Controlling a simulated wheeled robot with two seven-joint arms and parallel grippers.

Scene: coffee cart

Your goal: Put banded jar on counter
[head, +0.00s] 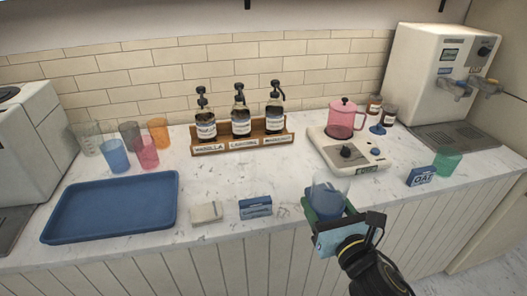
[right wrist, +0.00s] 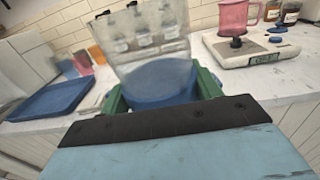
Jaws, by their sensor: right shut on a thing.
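The banded jar (head: 328,196) is a clear vessel with a blue lower part. My right gripper (head: 330,212), with green fingers, is shut around its lower part and holds it upright at the counter's front edge. I cannot tell whether its base touches anything. In the right wrist view the jar's blue part (right wrist: 160,82) sits between the green fingers, and its clear top blurs what is behind. The white marbled counter (head: 270,178) runs behind it. My left gripper is not in view.
A blue tray (head: 112,205) lies at the left, with several coloured cups behind it. A white box (head: 206,212) and a blue box (head: 256,208) sit near the front edge. A scale (head: 347,151) with a pink pot stands behind the jar. The middle counter is clear.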

